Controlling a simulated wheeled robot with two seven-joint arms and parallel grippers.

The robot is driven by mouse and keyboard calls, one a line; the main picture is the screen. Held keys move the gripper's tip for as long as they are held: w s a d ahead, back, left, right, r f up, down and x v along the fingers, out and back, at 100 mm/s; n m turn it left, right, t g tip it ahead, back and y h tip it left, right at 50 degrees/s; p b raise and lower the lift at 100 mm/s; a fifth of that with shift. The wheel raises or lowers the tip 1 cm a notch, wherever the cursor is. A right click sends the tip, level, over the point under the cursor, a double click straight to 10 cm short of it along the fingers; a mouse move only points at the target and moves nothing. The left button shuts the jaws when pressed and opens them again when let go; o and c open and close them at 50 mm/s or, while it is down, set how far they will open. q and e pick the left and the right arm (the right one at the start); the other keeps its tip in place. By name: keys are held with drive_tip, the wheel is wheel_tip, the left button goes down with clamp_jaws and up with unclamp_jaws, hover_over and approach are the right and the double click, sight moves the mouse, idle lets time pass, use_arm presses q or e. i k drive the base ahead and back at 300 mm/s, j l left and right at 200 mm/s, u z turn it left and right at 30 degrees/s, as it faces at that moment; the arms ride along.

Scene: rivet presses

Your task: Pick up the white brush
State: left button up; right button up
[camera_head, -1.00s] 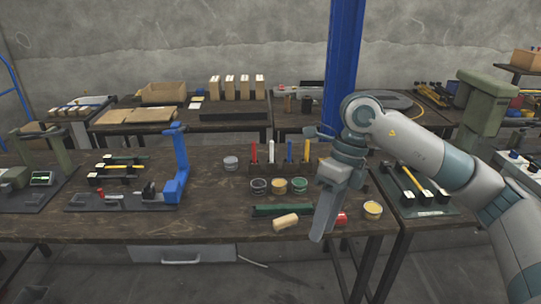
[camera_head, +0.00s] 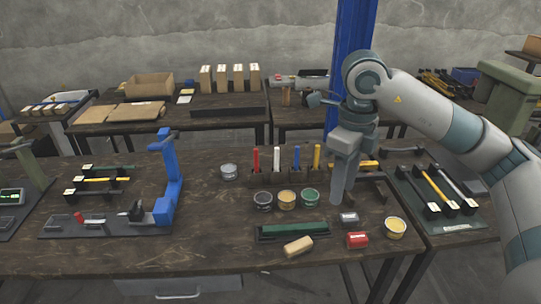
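The white brush (camera_head: 277,159) stands upright in a dark holder (camera_head: 268,177) on the workbench, between a red brush (camera_head: 256,158) and a blue brush (camera_head: 297,157). A yellow brush (camera_head: 317,156) stands at the right end of the row. My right gripper (camera_head: 338,198) points down over the bench, to the right of the brushes and apart from the white one. Its fingers are seen edge-on, so their opening is hidden. My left gripper is not in view.
Open tins (camera_head: 287,200) stand in front of the holder, and a grey tin (camera_head: 229,172) stands to its left. A green tray (camera_head: 293,231), a tan block (camera_head: 298,246) and a red box (camera_head: 357,240) lie nearer the front edge. A blue press (camera_head: 165,180) stands left.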

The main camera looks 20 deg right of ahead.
sight(276, 152)
drive_tip(key=i, duration=1.25)
